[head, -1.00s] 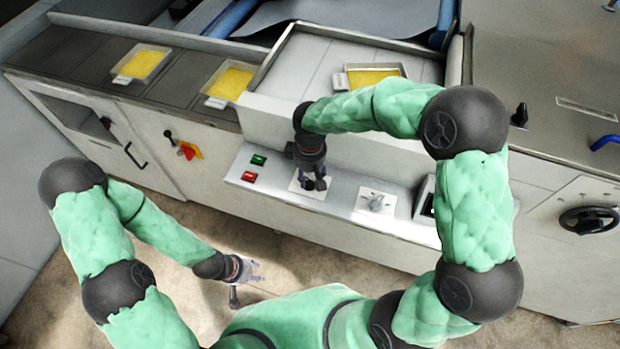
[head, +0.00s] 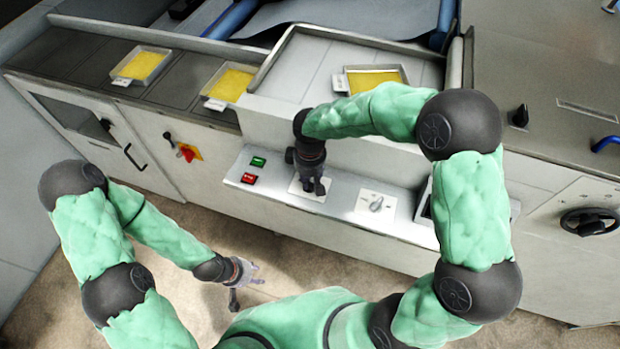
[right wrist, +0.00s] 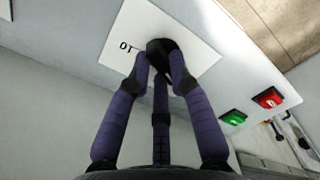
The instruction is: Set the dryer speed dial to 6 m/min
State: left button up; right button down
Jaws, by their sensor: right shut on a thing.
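A dark dial knob (right wrist: 160,46) on a white scale plate (right wrist: 190,62) shows in the right wrist view, with the number 10 readable beside it. Most of the scale and the pointer are hidden by my fingers. In the head view the plate (head: 297,187) lies on the console shelf, under my right gripper (head: 313,190). My right gripper points down and is shut on the knob, its fingers around it in the right wrist view (right wrist: 160,75). My left gripper (head: 250,273) hangs empty over the floor, away from the console; its fingers look spread.
A second plate with a grey knob (head: 376,204) sits right of the dial. Green (head: 258,161) and red (head: 248,178) buttons are to its left. Trays of yellow material (head: 141,66) stand above on the machine. A black handwheel (head: 590,222) is at far right.

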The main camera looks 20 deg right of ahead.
jog(key=m+b, duration=0.1)
jog(key=m, duration=0.3)
jog(key=shift+s+m, duration=0.1)
jog(key=shift+m, duration=0.2)
jog(key=shift+s+m+b, duration=0.1)
jog(key=shift+m+b, duration=0.3)
jog(key=shift+m, duration=1.6)
jog(key=c, duration=1.1)
grip_release()
